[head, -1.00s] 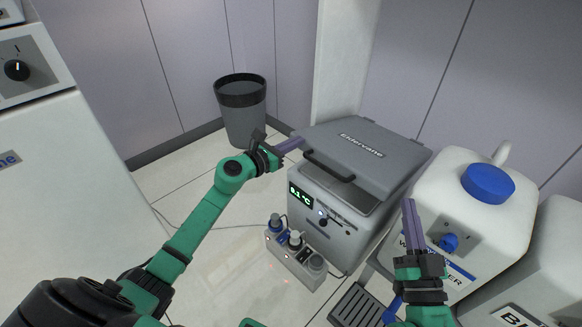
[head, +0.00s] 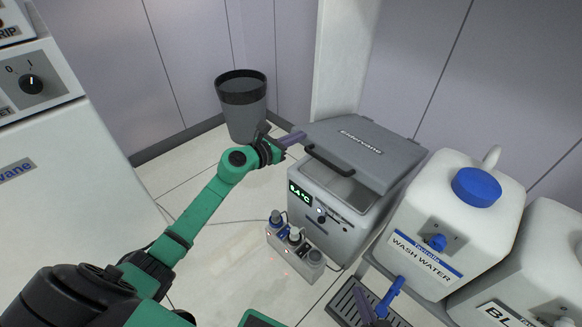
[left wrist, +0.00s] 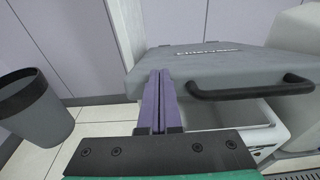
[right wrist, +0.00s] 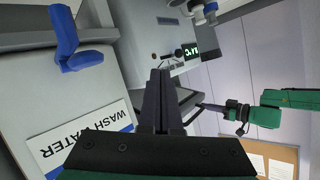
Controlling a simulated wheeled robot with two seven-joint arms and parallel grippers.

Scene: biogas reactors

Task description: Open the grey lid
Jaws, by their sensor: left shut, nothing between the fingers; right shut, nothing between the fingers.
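The grey lid (head: 362,150) tops a grey box marked Eldervane. It is partly raised, and pale interior shows under its front edge. Its dark bar handle (head: 328,163) is at the front, and it also shows in the left wrist view (left wrist: 250,91). My left gripper (head: 299,137) is shut and empty at the lid's left edge, beside the handle. In the left wrist view its fingers (left wrist: 160,76) overlap the lid (left wrist: 215,66); I cannot tell whether they touch. My right gripper (head: 366,300) is shut and empty, low in front of the wash water container; its fingers show in the right wrist view (right wrist: 158,75).
The white wash water container (head: 448,215) with a blue cap and tap stands right of the box. A dark bin (head: 242,115) stands behind my left arm. A drip grate (head: 352,303) lies at the lower right.

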